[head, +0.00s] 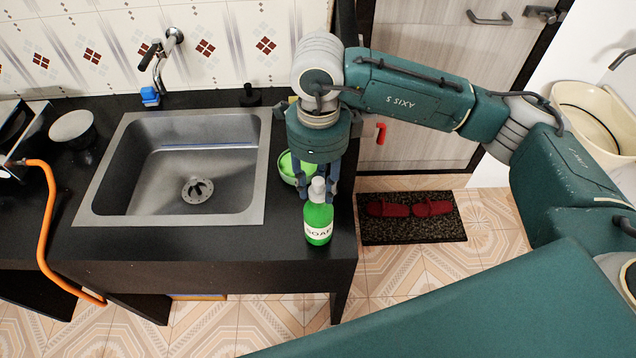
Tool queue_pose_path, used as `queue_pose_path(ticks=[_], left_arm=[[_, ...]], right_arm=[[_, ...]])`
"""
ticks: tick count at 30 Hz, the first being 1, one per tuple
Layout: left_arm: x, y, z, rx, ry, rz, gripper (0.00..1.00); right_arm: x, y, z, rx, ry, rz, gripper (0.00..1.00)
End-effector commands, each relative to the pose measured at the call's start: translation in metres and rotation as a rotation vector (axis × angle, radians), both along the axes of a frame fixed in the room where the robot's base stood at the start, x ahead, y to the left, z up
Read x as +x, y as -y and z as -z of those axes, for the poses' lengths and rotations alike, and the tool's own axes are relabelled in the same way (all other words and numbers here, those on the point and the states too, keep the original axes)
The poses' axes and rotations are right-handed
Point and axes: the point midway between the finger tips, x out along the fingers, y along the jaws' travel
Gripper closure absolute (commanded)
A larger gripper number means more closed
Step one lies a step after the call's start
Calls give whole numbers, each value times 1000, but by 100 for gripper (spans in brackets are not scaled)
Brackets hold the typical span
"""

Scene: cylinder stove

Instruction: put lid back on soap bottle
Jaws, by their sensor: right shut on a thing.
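The green soap bottle (319,222) with a white "SOAP" label stands upright on the dark counter, right of the sink and near the front right edge. The white lid (318,188) is at the top of the bottle, in line with its neck; I cannot tell whether it is seated or just above. My right gripper (318,190) points down over the bottle, its fingers shut on the lid and partly hiding it. My left gripper is not in view.
A green bowl (286,168) sits behind the bottle, partly hidden by my right gripper. The steel sink (240,217) is to the left. A dark stopper-like object (250,96) and a blue item (150,97) stand at the back. The counter ends just right of the bottle.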

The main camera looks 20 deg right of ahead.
Motion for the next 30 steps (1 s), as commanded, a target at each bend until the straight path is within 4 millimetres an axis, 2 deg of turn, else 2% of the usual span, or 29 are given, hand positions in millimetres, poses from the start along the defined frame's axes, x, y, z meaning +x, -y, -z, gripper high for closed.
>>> queue_pose_path(ticks=[14, 30], left_arm=[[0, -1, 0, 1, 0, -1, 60], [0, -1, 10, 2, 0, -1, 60]], right_arm=[[0, 0, 0, 0, 0, 0, 76], [0, 0, 3, -1, 1, 0, 76]])
